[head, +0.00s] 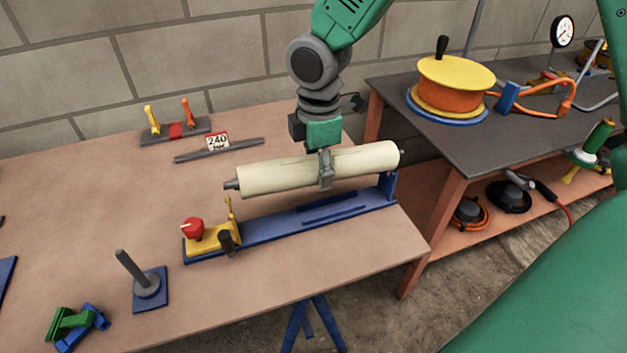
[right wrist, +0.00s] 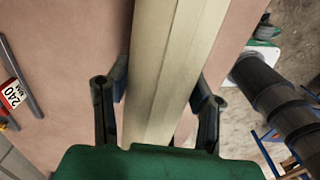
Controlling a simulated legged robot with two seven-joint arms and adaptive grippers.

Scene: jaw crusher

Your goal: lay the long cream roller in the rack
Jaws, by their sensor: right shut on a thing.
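The long cream roller (head: 280,174) has a short dark shaft end at its left and lies nearly level, tilted up slightly to the right. My right gripper (head: 325,170) comes from above and is shut on the roller's middle. In the right wrist view the roller (right wrist: 168,70) runs between the two fingers of the gripper (right wrist: 160,95). The blue rack (head: 270,228) lies on the table under and in front of the roller, with a blue upright at its right end and a yellow bracket with a red knob at its left. The roller appears above the rack. My left gripper is not in view.
A grey bar with a "240" sign (head: 218,144) and a small tool stand (head: 175,133) lie behind. A blue-based post (head: 149,287) and green and blue pieces (head: 76,325) stand front left. A dark bench (head: 450,128) with a yellow-orange reel is at right.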

